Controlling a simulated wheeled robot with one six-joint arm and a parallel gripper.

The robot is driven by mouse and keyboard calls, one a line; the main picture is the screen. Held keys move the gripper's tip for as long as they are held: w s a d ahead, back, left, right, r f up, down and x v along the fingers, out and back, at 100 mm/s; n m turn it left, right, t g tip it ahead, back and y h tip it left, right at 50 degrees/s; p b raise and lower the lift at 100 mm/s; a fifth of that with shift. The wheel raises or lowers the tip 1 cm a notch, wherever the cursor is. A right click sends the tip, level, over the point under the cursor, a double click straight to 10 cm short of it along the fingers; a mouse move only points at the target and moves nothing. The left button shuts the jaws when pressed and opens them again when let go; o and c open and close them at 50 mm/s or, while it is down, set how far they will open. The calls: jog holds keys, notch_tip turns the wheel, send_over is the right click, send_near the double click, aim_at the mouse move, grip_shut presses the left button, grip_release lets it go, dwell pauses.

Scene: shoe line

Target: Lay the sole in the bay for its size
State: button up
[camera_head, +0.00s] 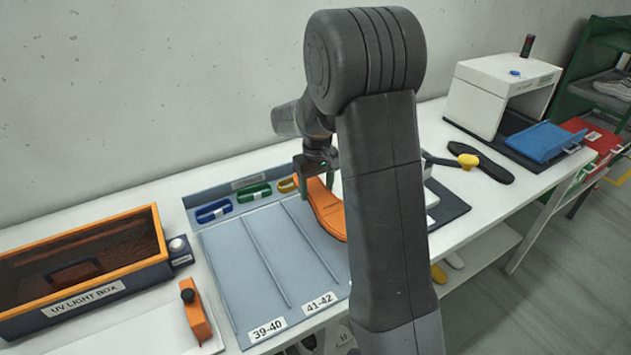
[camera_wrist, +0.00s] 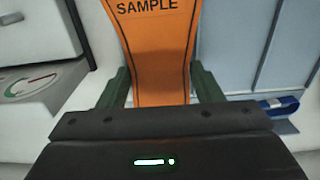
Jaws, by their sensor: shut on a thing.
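An orange sole (camera_head: 327,211) marked SAMPLE hangs from my gripper (camera_head: 315,182), its near end reaching toward the right part of the bay tray. In the wrist view the sole (camera_wrist: 158,45) runs between the two green fingers of my gripper (camera_wrist: 160,88), which is shut on it. The grey-blue bay tray (camera_head: 240,275) has thin dividers and front labels 39-40 (camera_head: 268,330) and 41-42 (camera_head: 319,302). My arm hides the tray's right side and any label there. I cannot tell whether the sole touches the tray.
Blue (camera_head: 213,211), green (camera_head: 254,192) and yellow-orange loops sit along the tray's back. A UV light box (camera_head: 85,295) and an orange tool (camera_head: 196,312) stand left. A white box (camera_head: 490,95), blue tray (camera_head: 545,142) and black sole (camera_head: 485,168) lie right.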

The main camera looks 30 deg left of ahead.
jog(key=shift+f+b, duration=2.85)
jog(key=shift+f, duration=1.4)
jog(key=o, duration=1.3)
jog(key=shift+r, duration=0.15)
notch_tip(320, 180, up, 14)
jog(key=shift+f, duration=0.2)
jog(key=shift+f, duration=0.1)
